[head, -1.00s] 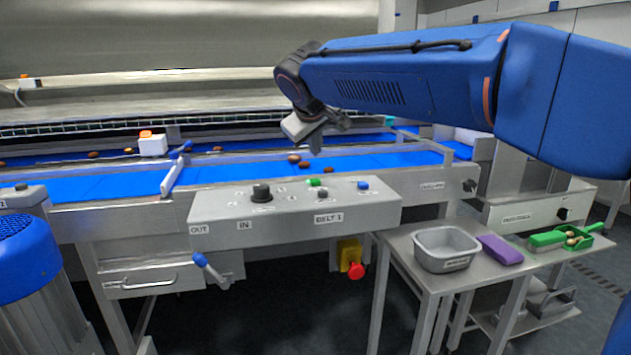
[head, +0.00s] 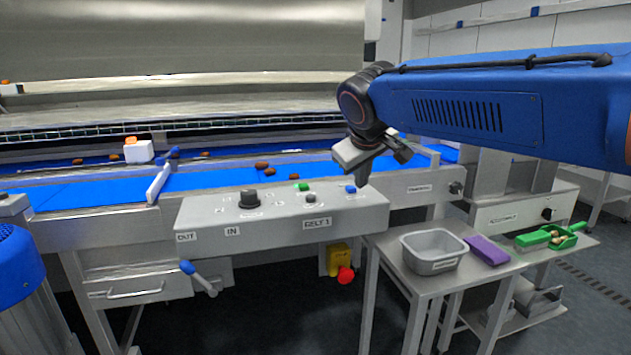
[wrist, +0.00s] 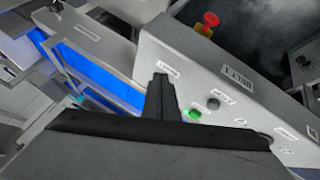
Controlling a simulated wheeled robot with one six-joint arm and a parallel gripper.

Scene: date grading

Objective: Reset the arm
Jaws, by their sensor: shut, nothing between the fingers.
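My blue arm (head: 470,108) reaches in from the right in the head view. My gripper (head: 362,182) hangs at its end, pointing down over the right end of the grey control box, close to the blue button (head: 350,189). I cannot tell whether it touches the box. In the wrist view my gripper (wrist: 161,82) shows as dark fingers held together, with nothing between them. The green button (wrist: 194,114) and a grey button (wrist: 213,104) lie just right of the fingers there.
The control box (head: 215,219) carries a black knob (head: 249,198). Blue belts (head: 90,192) with several dates run behind it. A red emergency button (head: 346,275) sits below.

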